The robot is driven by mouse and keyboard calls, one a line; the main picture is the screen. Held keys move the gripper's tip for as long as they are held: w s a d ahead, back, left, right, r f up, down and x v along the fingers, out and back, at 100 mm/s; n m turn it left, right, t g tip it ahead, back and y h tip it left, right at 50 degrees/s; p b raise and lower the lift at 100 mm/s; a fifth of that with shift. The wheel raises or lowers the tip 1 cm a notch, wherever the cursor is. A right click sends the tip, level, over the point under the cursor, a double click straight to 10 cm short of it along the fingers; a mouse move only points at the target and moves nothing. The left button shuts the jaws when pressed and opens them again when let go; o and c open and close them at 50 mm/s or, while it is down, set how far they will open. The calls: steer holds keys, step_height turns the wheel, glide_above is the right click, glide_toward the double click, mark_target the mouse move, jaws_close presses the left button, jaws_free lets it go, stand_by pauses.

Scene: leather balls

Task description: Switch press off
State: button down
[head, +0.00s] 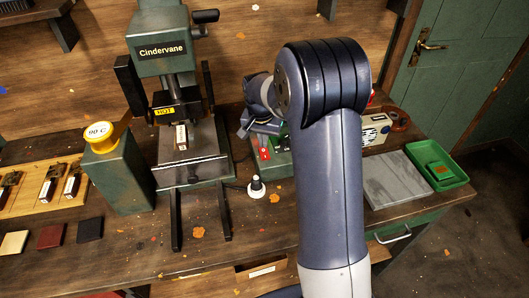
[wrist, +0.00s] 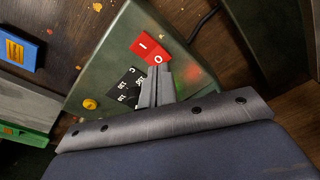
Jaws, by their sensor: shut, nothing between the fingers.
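The press (head: 165,50), labelled Cindervane with a yellow HOT tag, stands left of centre in the head view. To its right is a green control box (wrist: 118,62) with a red rocker switch (wrist: 143,44) marked I and O; the switch also shows in the head view (head: 264,154). My gripper (wrist: 158,72) is shut and empty, its fingertips at the O end of the switch. I cannot tell whether they touch it. Beside the switch are a black dial plate (wrist: 125,86) and an orange button (wrist: 89,103). In the head view my arm hides part of the box.
A green post with a yellow 90 C knob (head: 99,132) stands left of the press. A small white-tipped object (head: 256,187) stands on the bench in front of the box. To the right are a grey slab (head: 388,180), a green tray (head: 436,164) and a cream device (head: 375,130).

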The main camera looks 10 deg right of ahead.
mark_target(263, 150)
steer(key=shift+f+b, duration=0.65)
steer(key=shift+f, duration=0.2)
stand_by(0.6)
steer(key=shift+r+p, duration=2.5)
steer(key=shift+r, duration=1.05)
steer(key=shift+f, duration=0.1)
